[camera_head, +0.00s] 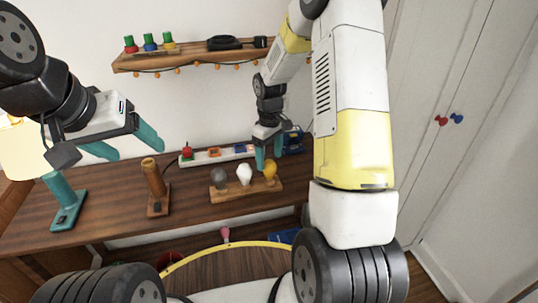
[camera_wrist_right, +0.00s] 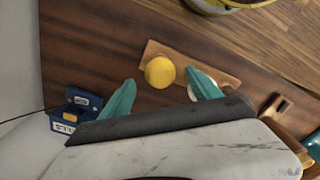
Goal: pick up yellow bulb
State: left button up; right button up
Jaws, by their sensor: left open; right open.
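The yellow bulb (camera_head: 269,170) stands at the right end of a small wooden holder (camera_head: 230,193) on the desk, beside a white bulb (camera_head: 244,174) and a grey bulb (camera_head: 220,178). My right gripper (camera_head: 267,158) is open at the yellow bulb and partly overlaps it in the head view. In the right wrist view the yellow bulb (camera_wrist_right: 159,72) shows between the two teal fingertips (camera_wrist_right: 163,85), apart from both. The white bulb is mostly hidden there behind one finger. My left gripper (camera_head: 133,145) is open and empty above the left part of the desk.
A teal stand (camera_head: 66,203) and a wooden stand (camera_head: 156,188) are on the desk's left. A power strip (camera_head: 215,154) and a blue box (camera_head: 293,141) lie along the wall. A wooden shelf (camera_head: 190,58) hangs above. A round stool (camera_head: 225,262) is in front.

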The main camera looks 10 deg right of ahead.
aim_at(269, 173)
notch_tip(269, 173, down, 8)
jog(key=shift+r, duration=0.1)
jog(key=c, duration=1.4)
jog(key=shift+r, duration=0.1)
